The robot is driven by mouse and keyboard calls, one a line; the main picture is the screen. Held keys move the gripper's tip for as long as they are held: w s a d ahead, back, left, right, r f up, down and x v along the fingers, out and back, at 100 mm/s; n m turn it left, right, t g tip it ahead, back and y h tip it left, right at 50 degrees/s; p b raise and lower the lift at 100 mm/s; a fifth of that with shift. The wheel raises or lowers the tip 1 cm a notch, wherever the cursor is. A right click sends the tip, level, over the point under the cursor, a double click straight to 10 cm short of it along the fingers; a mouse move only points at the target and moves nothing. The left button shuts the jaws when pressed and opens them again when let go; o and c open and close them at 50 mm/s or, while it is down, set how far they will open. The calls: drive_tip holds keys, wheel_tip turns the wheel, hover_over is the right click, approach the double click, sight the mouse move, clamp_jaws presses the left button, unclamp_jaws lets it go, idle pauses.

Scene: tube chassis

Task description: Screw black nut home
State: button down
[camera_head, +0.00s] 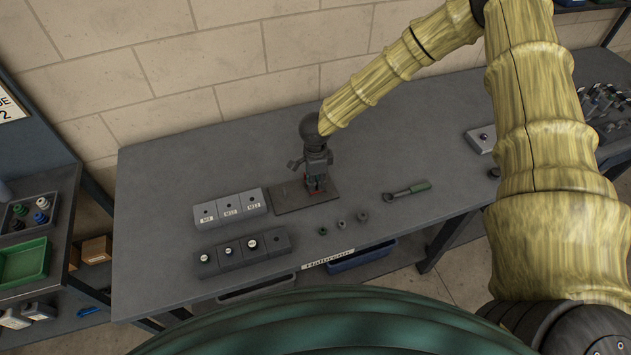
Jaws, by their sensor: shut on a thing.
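My gripper (317,186) points down over a dark plate (294,204) on the grey bench. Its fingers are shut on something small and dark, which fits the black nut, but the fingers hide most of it. Small red spots show by the fingertips. I cannot tell how the nut sits on any thread.
A green-handled wrench (407,192) lies right of the plate. A light grey labelled block (230,208) and a darker block with pale-topped pieces (240,252) stand to the left. A small grey block (481,139) stands further right. The bench's back left is clear.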

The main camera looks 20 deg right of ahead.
idle(0.4)
drive_tip(key=m+b, duration=0.1)
drive_tip(key=m, duration=0.4)
drive_tip(key=shift+f, duration=0.1)
idle(0.3)
drive_tip(key=m+b, duration=0.1)
drive_tip(key=m, duration=0.4)
drive_tip(key=shift+m, duration=0.3)
drive_tip(key=c, duration=1.5)
unclamp_jaws()
drive_tip(key=shift+a, duration=0.1)
